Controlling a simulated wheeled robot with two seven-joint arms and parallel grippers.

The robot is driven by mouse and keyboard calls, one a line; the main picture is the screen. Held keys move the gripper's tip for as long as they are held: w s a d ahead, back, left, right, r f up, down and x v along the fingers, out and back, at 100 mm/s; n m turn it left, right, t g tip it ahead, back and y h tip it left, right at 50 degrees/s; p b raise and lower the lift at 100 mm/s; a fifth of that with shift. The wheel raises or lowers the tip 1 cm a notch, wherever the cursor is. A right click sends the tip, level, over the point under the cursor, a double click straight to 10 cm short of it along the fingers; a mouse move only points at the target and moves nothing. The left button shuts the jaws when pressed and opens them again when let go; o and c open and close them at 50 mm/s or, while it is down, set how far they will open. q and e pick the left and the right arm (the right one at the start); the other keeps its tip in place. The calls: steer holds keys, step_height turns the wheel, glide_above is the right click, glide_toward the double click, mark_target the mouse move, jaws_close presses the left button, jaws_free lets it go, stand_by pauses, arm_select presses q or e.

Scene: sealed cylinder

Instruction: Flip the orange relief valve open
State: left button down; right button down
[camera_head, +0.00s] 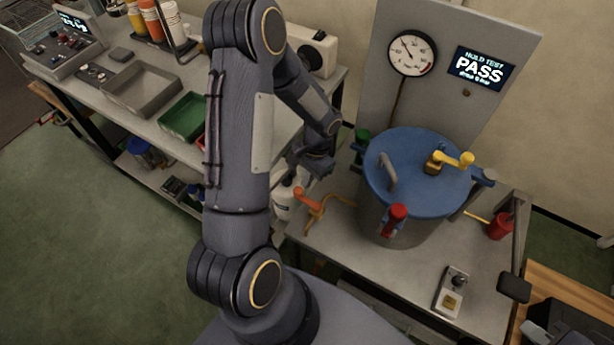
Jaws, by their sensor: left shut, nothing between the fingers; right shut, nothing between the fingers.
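The orange relief valve (307,200) shows as an orange lever at the left edge of the steel bench, beside the vessel. An orange-yellow pipe runs from it toward the vessel. The grey vessel (395,228) has a blue lid (405,160) with a yellow handle (453,160) on top and a red-knobbed fitting (397,213) at its front. My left gripper (318,168) is shut and empty, just above and behind the orange lever in the picture; I cannot tell whether they touch. My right gripper is not clearly in view.
A gauge (412,53) and a screen (481,69) reading "HOLD TEST PASS" are on the grey back panel. A small switch box (452,292) and a red fitting (500,226) are on the bench. A second bench with trays (140,90) stands at left. My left arm hides part of it.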

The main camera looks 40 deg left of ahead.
mark_target(296, 192)
arm_select(q)
steer(key=shift+s+a+n+b, duration=0.15)
steer(key=shift+s+n+b, duration=0.25)
steer(key=shift+n, duration=0.4)
steer(key=n, duration=0.1)
steer(key=s+n+h+b, duration=0.1)
steer(key=shift+s+a+f+n, duration=0.1)
steer(key=shift+s+a+n, duration=0.15)
steer(key=shift+n, duration=0.15)
steer(key=n, duration=0.1)
steer(key=s+n+b, duration=0.1)
steer(key=shift+s+d+n+h, duration=0.1)
steer(key=shift+s+n+h, duration=0.2)
steer(key=shift+n, duration=0.1)
steer(key=shift+s+d+n+t+h, duration=0.35)
steer(key=shift+s+d+n, duration=0.35)
steer(key=shift+n, duration=1.15)
steer(key=shift+s+d+n+t+h, duration=0.2)
steer(key=shift+s+d+n+t, duration=0.45)
steer(key=shift+n, duration=1.25)
steer(key=shift+s+d+n+t+h, duration=0.35)
steer(key=shift+s+n, duration=0.55)
steer(key=shift+n, duration=0.95)
steer(key=shift+d, duration=0.15)
